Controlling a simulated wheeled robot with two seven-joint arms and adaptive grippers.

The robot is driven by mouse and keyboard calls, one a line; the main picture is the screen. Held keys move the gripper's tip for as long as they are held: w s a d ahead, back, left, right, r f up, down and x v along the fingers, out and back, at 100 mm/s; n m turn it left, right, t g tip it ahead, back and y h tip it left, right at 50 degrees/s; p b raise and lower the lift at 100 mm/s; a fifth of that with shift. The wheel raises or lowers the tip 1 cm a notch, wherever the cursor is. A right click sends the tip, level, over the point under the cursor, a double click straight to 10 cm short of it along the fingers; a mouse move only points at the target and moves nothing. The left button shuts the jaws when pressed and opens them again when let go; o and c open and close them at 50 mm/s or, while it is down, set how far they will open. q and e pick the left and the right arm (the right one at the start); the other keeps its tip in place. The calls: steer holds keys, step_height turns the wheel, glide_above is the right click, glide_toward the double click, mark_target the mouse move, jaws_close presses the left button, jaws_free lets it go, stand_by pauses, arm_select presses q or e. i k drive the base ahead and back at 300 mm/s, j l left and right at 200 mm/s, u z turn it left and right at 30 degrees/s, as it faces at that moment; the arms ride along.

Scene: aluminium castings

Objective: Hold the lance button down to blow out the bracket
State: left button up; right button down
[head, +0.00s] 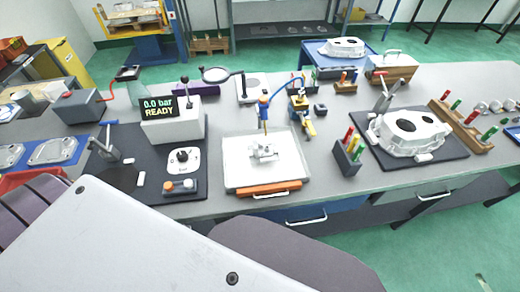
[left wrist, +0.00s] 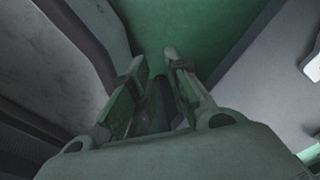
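A small grey metal bracket (head: 264,152) sits on a white tray (head: 240,178) with an orange front edge, mid-bench. A lance (head: 263,110) with a blue upper part and yellow lower part stands above it on a blue hose. A white panel (head: 183,160) with a round black button-like part lies to the left; I cannot tell if it is the lance button. A display (head: 159,107) reads "0.0 bar READY". My left gripper (left wrist: 152,58) is empty, its fingers apart, over green floor in the left wrist view. My right gripper is in neither view.
A large casting (head: 408,130) lies on a dark mat at the right, beside a holder of coloured handles (head: 347,154). A lever fixture (head: 104,146) stands at the left. A magnifier (head: 215,74) stands behind the tray. A drawer handle (head: 304,219) juts below the bench edge.

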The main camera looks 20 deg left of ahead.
mark_target(262, 100)
steer(key=l+u, duration=0.2)
steer(key=u, duration=0.2)
steer(key=l+u, duration=0.25)
steer(key=u, duration=0.2)
steer(key=l+u, duration=0.25)
steer(key=u, duration=0.15)
steer(key=l+u, duration=0.2)
steer(key=u, duration=0.25)
steer(key=k+j, duration=0.05)
